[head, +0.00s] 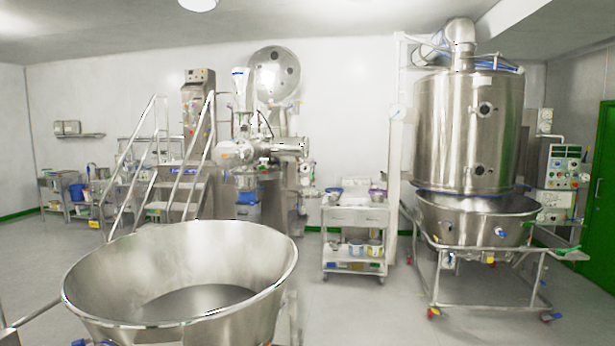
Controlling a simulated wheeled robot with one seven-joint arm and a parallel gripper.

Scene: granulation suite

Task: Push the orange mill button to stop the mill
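No orange mill button can be made out at this distance. A steel machine (240,152) with a horizontal drum stands at the back centre; I cannot tell if it is the mill. Behind it a tall steel column (198,115) carries a small panel (199,76) with dark knobs at its top. At the far right, a grey control panel (563,166) on the wall side has several small coloured buttons and dials, too small to tell apart. My gripper is not in view.
A large open steel bowl (250,232) fills the near left foreground. Steps with rails (160,150) stand behind it. A steel trolley (354,215) stands at centre. A big dryer vessel (468,130) on a wheeled frame (436,290) blocks the right. Grey floor (365,315) is clear at centre front.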

